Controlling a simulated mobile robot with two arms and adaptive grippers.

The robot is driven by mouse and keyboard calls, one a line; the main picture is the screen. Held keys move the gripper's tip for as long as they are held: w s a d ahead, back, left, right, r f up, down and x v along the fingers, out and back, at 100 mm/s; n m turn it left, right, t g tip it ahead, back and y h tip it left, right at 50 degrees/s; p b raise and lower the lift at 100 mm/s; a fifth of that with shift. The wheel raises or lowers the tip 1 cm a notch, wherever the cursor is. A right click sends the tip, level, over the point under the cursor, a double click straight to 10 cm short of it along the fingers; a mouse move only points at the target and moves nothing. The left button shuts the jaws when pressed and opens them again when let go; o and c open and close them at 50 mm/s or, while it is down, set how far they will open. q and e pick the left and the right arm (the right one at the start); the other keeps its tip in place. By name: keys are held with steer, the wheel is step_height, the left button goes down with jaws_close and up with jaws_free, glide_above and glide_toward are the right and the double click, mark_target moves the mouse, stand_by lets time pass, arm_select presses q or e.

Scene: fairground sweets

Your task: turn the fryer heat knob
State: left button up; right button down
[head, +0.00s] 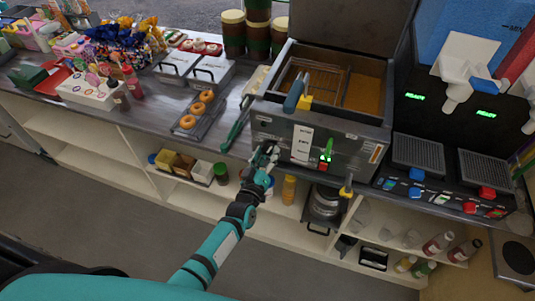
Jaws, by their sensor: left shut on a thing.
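The fryer (345,154) stands on the counter with its lid raised, and a basket (318,80) sits in its oil well. My left gripper (266,154) is at the lower left of the fryer's front panel. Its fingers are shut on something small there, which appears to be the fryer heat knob. The knob itself is hidden behind the fingers, so its angle cannot be told. A green-lit switch (328,150) with a red part below it is to the right of the gripper, beside a white label (302,143). My right gripper is out of view.
Green tongs (236,126) and a tray of doughnuts (188,124) lie left of the fryer. A yellow-handled tap (346,190) sticks out at its lower right. A drinks machine (440,150) stands to the right. Shelves below hold jars, bottles and a pot (324,203).

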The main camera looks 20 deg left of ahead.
arm_select(q)
steer(key=shift+f, duration=0.15)
steer(key=o, duration=1.2)
steer(key=shift+s, duration=0.15)
steer(key=s, duration=1.1)
steer(key=shift+s+a, duration=0.2)
steer(key=shift+s, duration=0.2)
